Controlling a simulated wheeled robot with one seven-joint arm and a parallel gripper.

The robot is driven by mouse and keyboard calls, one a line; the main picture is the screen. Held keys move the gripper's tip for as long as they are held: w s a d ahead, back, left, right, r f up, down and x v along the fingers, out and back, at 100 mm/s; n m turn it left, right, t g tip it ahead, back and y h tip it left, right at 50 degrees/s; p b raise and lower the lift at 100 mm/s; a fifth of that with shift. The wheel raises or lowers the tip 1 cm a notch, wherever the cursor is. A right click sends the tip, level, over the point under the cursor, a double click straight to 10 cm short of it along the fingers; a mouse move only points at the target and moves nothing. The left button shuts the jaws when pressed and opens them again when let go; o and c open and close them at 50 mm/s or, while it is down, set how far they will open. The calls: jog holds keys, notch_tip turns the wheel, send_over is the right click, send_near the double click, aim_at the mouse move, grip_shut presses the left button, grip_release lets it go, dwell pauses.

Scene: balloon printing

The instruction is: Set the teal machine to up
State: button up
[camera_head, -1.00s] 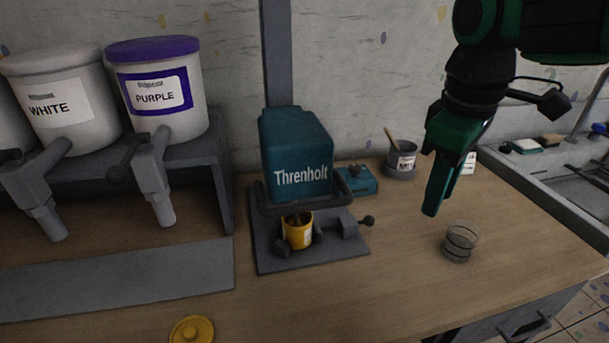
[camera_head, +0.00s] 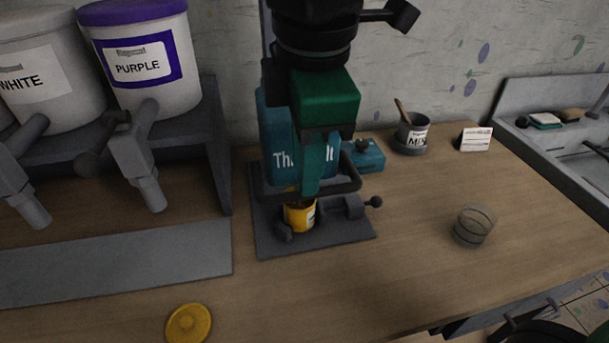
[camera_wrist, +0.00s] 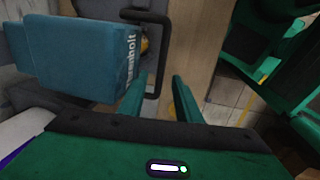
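The teal machine (camera_head: 277,135), marked Threnholt, stands on a dark base plate (camera_head: 268,238). Its head is low over a yellow can (camera_head: 300,217) clamped on the plate. A dark bar handle (camera_head: 347,183) loops around the front of the head. My gripper (camera_head: 312,190) is in front of the machine and hides part of its lettering. In the wrist view, the teal head (camera_wrist: 75,55) is at upper left, and my gripper's two fingers (camera_wrist: 160,95) are apart. The end of the bar handle (camera_wrist: 163,50) shows at the gap between them; contact cannot be told.
A small teal box with a knob (camera_head: 366,157), a grey mix cup (camera_head: 412,137) and a white card (camera_head: 475,139) stand behind. A clear ringed cup (camera_head: 472,226) is right. A yellow lid (camera_head: 189,324) lies in front. Purple (camera_head: 150,65) and white tubs are left. The right counter is mostly clear.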

jog(key=shift+w+a+f, duration=0.1)
jog(key=shift+w+f, duration=0.1)
jog(key=shift+f, duration=0.9)
jog(key=shift+w+f, duration=0.2)
jog(key=shift+f, duration=0.85)
grip_shut()
